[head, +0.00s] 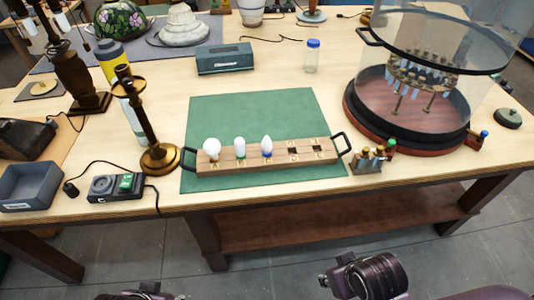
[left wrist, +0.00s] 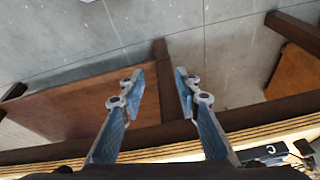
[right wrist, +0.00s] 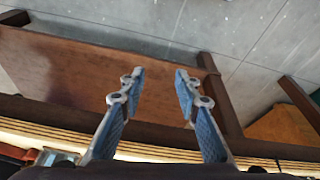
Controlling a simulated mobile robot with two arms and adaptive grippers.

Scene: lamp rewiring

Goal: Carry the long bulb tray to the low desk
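The long bulb tray (head: 225,166) is a wooden block with black handles at both ends, lying on a green mat (head: 255,112) near the table's front edge. Three white bulbs stand in its left part; the sockets at its right look empty. Its left handle (head: 187,158) is close to the brass candlestick lamp; its right handle (head: 343,141) is close to a small block. My left gripper (left wrist: 160,82) is open and empty. My right gripper (right wrist: 160,80) is open and empty too. Both are at the table's front edge, apart from the tray. I cannot identify the low desk.
A brass lamp stem (head: 143,125) stands left of the tray, beside a black box with a cord (head: 113,187). A small tool block (head: 367,161) and a large glass dome on a round base (head: 405,125) are at right. A lower wooden shelf (head: 330,225) is under the table.

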